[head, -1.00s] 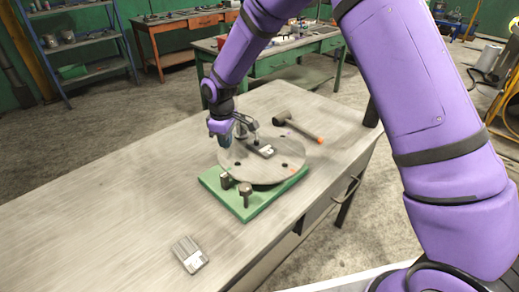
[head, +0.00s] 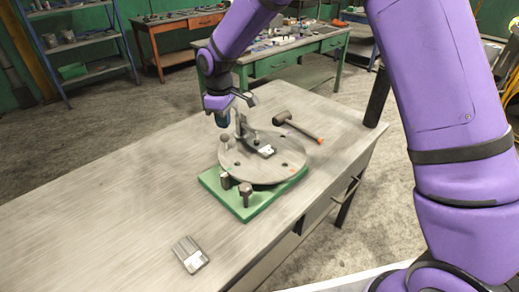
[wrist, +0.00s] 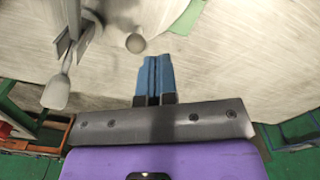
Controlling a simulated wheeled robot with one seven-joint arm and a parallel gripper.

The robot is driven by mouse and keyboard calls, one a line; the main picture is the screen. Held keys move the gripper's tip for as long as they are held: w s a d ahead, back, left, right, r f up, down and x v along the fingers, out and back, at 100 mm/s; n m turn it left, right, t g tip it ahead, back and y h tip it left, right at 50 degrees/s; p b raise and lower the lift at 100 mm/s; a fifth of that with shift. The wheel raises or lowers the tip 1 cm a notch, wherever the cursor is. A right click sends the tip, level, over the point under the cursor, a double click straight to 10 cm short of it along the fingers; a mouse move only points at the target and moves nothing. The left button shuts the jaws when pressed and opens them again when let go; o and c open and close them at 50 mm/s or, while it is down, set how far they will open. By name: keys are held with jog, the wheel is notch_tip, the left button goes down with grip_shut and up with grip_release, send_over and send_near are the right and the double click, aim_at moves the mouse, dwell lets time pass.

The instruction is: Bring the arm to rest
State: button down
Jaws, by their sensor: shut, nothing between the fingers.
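My gripper (head: 222,119) is at the end of my purple arm, above the far left side of a round grey plate (head: 262,172). In the wrist view its blue fingers (wrist: 155,76) are together with nothing between them. The plate lies on a green base (head: 246,207) on the workbench. A toggle clamp (head: 240,122) stands on the plate right beside my gripper, its handle raised. It also shows at the left of the wrist view (wrist: 62,75). A small dark piece with a white label (head: 265,150) lies on the plate. I cannot tell whether the gripper touches the clamp.
A hammer (head: 297,126) lies behind the plate. Two dark knobs (head: 245,190) stand at the base's front. A grey block (head: 190,254) lies near the bench's front. The bench's left side (head: 100,210) is clear. A dark post (head: 377,97) stands at the right corner.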

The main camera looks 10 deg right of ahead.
dwell(0.3)
jog(key=s+d+r+m+t, duration=0.1)
jog(key=s+d+r+m, duration=0.2)
jog(key=s+d+r, duration=0.55)
jog(key=s+d+r+m+t, duration=0.25)
jog(key=s+d+r, duration=0.25)
jog(key=d+r, duration=0.6)
jog(key=s+d+r+m+t, duration=0.1)
jog(key=s+d+m, duration=0.2)
jog(key=s, duration=0.7)
jog(key=s+d+r+m, duration=0.2)
jog(key=s+d+m, duration=0.2)
jog(key=s, duration=0.6)
jog(key=shift+s+d+t, duration=0.25)
jog(key=shift+d+t, duration=0.1)
jog(key=shift+d, duration=0.65)
